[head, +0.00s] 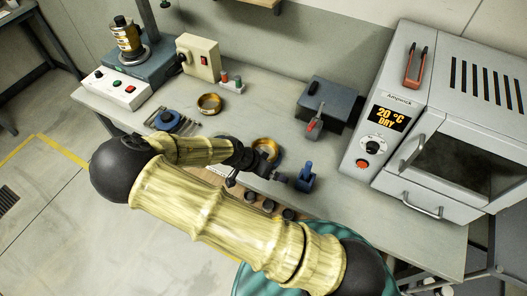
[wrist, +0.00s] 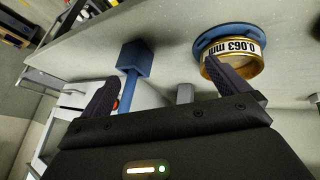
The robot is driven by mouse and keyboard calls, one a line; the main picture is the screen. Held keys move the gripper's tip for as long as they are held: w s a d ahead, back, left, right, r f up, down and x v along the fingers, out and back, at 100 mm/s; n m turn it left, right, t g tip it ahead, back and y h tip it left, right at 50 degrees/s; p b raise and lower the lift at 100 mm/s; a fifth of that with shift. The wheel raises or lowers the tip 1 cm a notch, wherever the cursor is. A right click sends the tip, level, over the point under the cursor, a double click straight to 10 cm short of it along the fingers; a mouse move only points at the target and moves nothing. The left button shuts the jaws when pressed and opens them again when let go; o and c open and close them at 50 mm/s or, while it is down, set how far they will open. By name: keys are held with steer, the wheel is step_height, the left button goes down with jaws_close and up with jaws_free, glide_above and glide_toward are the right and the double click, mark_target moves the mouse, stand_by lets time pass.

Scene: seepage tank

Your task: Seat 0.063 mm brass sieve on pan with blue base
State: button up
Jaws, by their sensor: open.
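The brass sieve (wrist: 232,58) is marked "0.063 mm" in the wrist view. A blue base (wrist: 226,33) shows against its rim, and the sieve appears to be on it. I cannot tell whether it is fully seated. In the head view the brass ring (head: 266,148) stands on the bench just beyond my wrist, its lower part partly hidden. My gripper (wrist: 158,75) is open, with nothing between its fingers. Its right finger overlaps the sieve's lower edge in the wrist view; contact cannot be told. In the head view my gripper (head: 279,177) is small and dark.
A blue block-shaped tool (head: 305,178) stands right of my gripper. The oven (head: 440,120) blocks the right. A dark box (head: 327,103) stands behind.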

steer(key=w+a+r+t, duration=0.1)
steer(key=w+a+t, duration=0.1)
steer(key=a, duration=0.2)
steer(key=w+a+r+t+h, duration=0.1)
steer(key=w+a+t, duration=0.1)
steer(key=a+t, duration=0.1)
steer(key=shift+w+a+t+p, duration=0.2)
steer(key=shift+a+t+p, duration=0.15)
steer(key=shift+a, duration=0.45)
